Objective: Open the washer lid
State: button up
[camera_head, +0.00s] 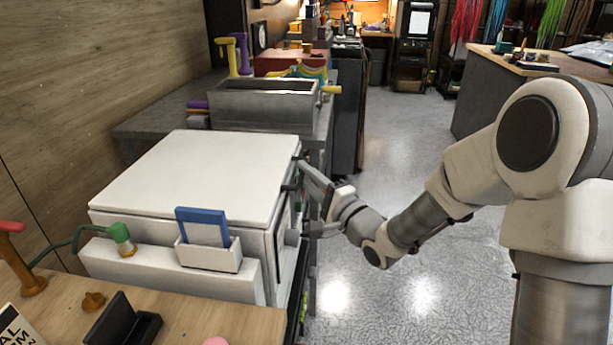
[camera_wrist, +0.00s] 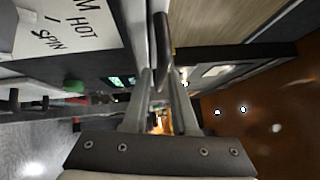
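The washer is a white box with a flat lid (camera_head: 195,170), seen at the left of the head view. The lid lies closed and level on the body (camera_head: 260,245). My gripper (camera_head: 308,198) is at the washer's right-hand side, just below the lid's edge, with its fingers pointing at that face. The fingers look apart, so it is open. In the wrist view my gripper (camera_wrist: 160,72) has a dark bar (camera_wrist: 161,45) at its fingertips, which may be a handle. Whether the fingers touch it is unclear.
A holder with a blue card (camera_head: 203,225) and a green-capped hose (camera_head: 121,238) stand along the washer's near side. A metal basin (camera_head: 263,108) is behind it. A wooden table (camera_head: 230,325) is in front. The floor (camera_head: 400,180) to the right is clear.

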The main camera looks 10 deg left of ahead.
grip_shut()
dwell(1.3)
